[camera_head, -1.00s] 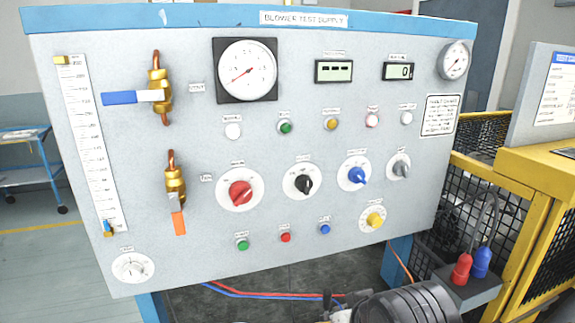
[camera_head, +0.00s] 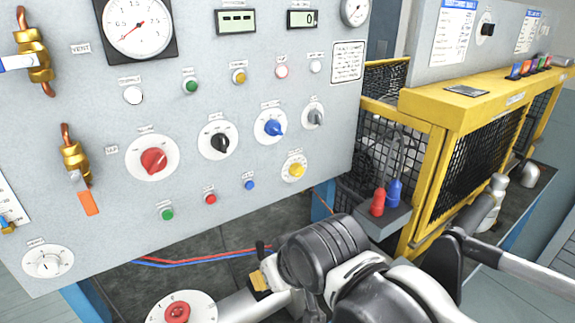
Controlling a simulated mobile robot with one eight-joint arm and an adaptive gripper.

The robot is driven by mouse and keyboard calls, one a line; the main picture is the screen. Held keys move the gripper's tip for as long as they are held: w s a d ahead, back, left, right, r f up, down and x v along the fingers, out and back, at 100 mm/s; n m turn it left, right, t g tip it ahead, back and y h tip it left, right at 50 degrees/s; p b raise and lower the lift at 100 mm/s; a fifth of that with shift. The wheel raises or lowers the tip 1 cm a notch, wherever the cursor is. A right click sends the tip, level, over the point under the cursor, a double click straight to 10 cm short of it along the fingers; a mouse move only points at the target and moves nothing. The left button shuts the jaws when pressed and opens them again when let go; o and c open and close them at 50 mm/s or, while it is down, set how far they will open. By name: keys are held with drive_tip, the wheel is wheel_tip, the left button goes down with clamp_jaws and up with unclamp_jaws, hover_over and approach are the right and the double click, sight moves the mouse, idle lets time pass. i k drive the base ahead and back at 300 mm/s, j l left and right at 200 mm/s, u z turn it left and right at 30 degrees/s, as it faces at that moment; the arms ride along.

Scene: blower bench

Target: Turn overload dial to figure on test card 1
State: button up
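The grey panel holds several round dials: red (camera_head: 153,160), black (camera_head: 218,141), blue (camera_head: 272,127), grey (camera_head: 314,117) and yellow (camera_head: 295,170). A white dial (camera_head: 48,261) sits at its lower left. Their labels are too small to read, so I cannot tell which is the overload dial. Two blue-headed cards are on the grey board at the upper right, a nearer one (camera_head: 455,32) and a farther one (camera_head: 529,32). Their figures are not legible, and I cannot tell for sure which is test card 1.
A yellow mesh guard (camera_head: 465,108) stands right of the panel. Red (camera_head: 378,203) and blue (camera_head: 394,193) plugs stand on a small box by it.

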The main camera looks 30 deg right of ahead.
sight(296, 170)
drive_tip(key=k+l+z, duration=0.1)
drive_tip(key=k+z, duration=0.2)
drive_tip(key=z, duration=0.15)
drive_tip(key=k+l+z, duration=0.2)
drive_tip(key=z, duration=0.25)
drive_tip(key=k+l+z, duration=0.25)
drive_tip(key=z, duration=0.2)
